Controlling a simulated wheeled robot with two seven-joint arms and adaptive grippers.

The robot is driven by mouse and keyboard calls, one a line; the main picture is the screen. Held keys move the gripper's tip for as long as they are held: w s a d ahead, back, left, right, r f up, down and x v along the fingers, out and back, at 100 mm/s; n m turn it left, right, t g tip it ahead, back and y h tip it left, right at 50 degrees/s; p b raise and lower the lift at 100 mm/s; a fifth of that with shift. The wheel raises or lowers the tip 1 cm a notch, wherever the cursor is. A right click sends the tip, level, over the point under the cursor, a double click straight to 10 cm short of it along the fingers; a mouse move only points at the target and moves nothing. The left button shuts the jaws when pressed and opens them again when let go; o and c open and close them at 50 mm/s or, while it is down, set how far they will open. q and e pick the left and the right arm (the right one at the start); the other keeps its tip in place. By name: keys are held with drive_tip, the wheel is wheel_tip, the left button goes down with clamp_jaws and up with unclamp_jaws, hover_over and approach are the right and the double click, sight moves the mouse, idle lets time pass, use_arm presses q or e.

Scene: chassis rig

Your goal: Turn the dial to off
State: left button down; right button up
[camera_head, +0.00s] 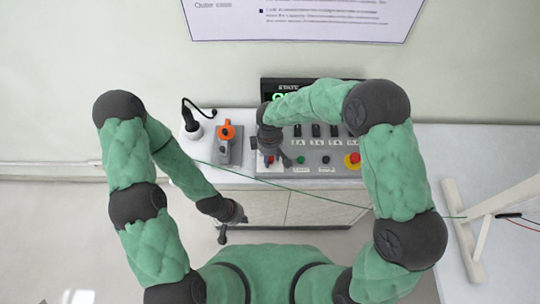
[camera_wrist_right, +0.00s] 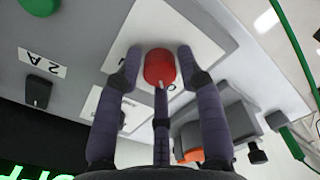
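A red round knob (camera_wrist_right: 159,68) on a white plate sits between the fingers of my right gripper (camera_wrist_right: 159,72) in the wrist view. The fingers are open on either side of it, and I cannot tell whether any touches it. I cannot tell which control is the dial. My left gripper (camera_head: 232,228) hangs empty below the bench's front edge; its finger opening is unclear.
A black display (camera_head: 270,87) with green letters, mostly hidden, stands behind. A thin green cable (camera_head: 300,193) crosses in front. A white stand (camera_head: 462,230) is at right.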

sight(270, 158)
idle(0.3)
wheel_tip(270, 158, up, 12)
idle(0.6)
drive_tip(key=shift+f, duration=0.1)
idle(0.4)
